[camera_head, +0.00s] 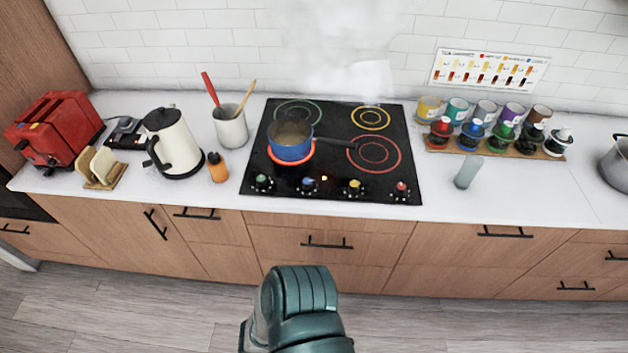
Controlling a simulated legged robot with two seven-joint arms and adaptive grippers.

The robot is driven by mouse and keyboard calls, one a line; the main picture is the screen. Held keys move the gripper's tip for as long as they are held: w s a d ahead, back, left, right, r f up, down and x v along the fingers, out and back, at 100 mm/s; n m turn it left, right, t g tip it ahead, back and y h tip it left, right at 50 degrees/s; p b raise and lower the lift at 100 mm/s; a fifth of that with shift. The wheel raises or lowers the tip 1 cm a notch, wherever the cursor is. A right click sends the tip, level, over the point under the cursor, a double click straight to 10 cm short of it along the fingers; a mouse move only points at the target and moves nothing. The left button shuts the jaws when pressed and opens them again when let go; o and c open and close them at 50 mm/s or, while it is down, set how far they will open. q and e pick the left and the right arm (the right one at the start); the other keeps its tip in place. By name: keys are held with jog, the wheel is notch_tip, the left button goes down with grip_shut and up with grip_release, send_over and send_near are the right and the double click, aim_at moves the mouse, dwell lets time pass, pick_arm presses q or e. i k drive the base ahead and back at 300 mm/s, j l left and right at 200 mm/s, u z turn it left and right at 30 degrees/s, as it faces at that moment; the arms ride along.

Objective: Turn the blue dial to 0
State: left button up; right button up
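The blue dial (309,184) is the second from the left in the row of dials along the front edge of the black cooktop (334,120). The dial's exact setting is too small to read. A green dial (263,181) is left of it, a yellow dial (354,187) and a red dial (401,189) are right of it. A blue pot (291,150) with a dark handle sits on the front-left burner, which glows orange-red around its base. Neither of my grippers can be made out.
A red toaster (60,130), cream kettle (172,143), orange bottle (217,168) and utensil crock (230,127) stand left of the cooktop. A grey-green shaker (467,172) and a rack of coloured jars and cups (490,149) stand right.

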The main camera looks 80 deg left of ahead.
aim_at(307, 183)
jog(key=u, duration=2.25)
